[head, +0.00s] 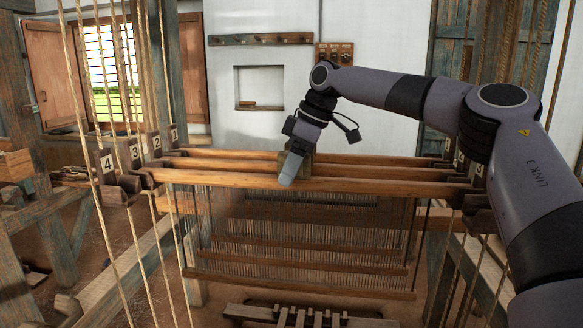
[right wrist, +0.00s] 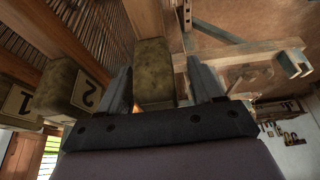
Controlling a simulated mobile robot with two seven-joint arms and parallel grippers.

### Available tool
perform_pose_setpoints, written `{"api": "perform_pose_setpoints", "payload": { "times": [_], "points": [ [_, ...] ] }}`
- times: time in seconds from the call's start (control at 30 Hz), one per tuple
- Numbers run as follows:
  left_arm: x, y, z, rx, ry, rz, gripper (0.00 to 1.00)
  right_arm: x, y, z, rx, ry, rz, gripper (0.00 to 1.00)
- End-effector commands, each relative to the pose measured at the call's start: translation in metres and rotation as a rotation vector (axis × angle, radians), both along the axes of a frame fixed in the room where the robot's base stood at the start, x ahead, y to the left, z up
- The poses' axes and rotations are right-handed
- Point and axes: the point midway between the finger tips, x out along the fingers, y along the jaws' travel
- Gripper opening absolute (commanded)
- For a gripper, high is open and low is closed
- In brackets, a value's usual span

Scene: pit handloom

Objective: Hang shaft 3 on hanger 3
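Shaft 3 is the front wooden bar (head: 230,178) in the head view, with a heddle frame hanging below. Its left end meets the hook under the plate of hanger 3 (head: 136,153); exact seating there and at the right end is unclear. My right gripper (head: 289,172) is over the bar's middle. In the right wrist view, its two fingers (right wrist: 160,82) stand either side of a greenish block (right wrist: 153,72) on the bar, open, with a gap by the right finger. The neighbouring block (right wrist: 88,92) is marked 2. My left gripper is not in view.
Two more shaft bars (head: 350,160) lie close behind. The hook under plate 4 (head: 107,164) looks empty. Ropes (head: 78,90) hang at the left, and several treadles (head: 305,316) lie below. A white wall (head: 380,110) stands behind the loom.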

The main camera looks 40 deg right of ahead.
Motion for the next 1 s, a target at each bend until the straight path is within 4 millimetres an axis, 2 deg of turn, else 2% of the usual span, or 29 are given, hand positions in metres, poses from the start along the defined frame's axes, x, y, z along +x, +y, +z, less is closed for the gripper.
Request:
{"api": "perform_pose_setpoints", "payload": {
  "times": [0.27, 0.7, 1.0],
  "points": [
    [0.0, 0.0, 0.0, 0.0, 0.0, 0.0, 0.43, -0.001, -0.001, 0.001, -0.001, 0.003, -0.001, 0.65],
    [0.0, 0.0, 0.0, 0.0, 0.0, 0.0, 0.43, -0.019, -0.015, 0.059, -0.001, -0.001, -0.001, 0.65],
    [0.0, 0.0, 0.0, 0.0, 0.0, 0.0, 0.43, -0.022, -0.017, 0.068, -0.001, -0.001, 0.0, 0.65]
  ]
}}
